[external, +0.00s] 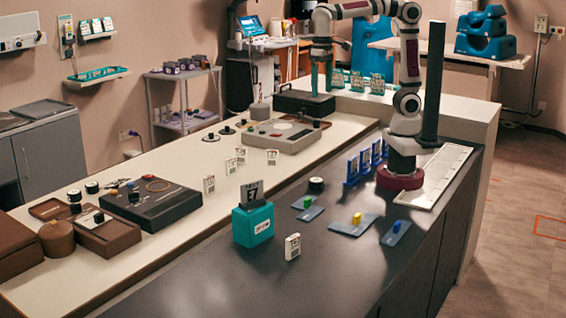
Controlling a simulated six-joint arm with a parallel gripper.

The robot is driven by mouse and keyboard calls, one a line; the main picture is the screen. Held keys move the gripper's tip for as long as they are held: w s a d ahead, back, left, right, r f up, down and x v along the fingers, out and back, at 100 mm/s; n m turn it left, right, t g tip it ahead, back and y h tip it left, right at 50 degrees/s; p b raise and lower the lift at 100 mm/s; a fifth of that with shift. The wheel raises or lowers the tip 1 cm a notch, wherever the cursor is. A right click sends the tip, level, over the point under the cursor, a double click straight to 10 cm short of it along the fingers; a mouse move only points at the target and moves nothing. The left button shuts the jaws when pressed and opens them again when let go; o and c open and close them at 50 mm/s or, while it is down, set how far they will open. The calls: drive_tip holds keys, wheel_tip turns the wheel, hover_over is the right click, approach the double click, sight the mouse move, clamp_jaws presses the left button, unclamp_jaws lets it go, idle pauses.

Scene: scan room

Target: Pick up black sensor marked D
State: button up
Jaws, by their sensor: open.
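No letter D is legible in the external view, so I cannot tell which dark item is the black sensor marked D. Other small black round pieces (227,130) sit on the white counter.
A teal block with a card reading E7 (253,222) stands near the dark counter's left edge. Blue pads with green, yellow and blue pieces (353,224) lie to its right. Blue stands (365,163) are near my base. A black console (149,203) occupies the white counter.

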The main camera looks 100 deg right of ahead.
drive_tip(key=s+a+f+n, duration=0.1)
drive_tip(key=s+f, duration=0.2)
drive_tip(key=s, duration=0.2)
drive_tip(key=s+a+f+n+y, duration=0.1)
drive_tip(key=s+a+f, duration=0.1)
drive_tip(key=s+f, duration=0.2)
drive_tip(key=s+a+f+n, duration=0.1)
drive_tip(key=s+a+f, duration=0.1)
drive_tip(key=s, duration=0.5)
drive_tip(key=shift+s+a+f+y, duration=0.2)
drive_tip(key=shift+f+y, duration=0.1)
drive_tip(key=shift+f, duration=0.35)
drive_tip(key=shift+c, duration=0.3)
drive_tip(key=shift+d, duration=0.1)
drive_tip(key=m+h, duration=0.2)
drive_tip(key=m, duration=0.2)
hover_over(315, 180)
wheel_tip(315, 180, down, 6)
wheel_tip(315, 180, down, 15)
drive_tip(key=shift+d+f, duration=0.15)
drive_tip(key=c, duration=1.5)
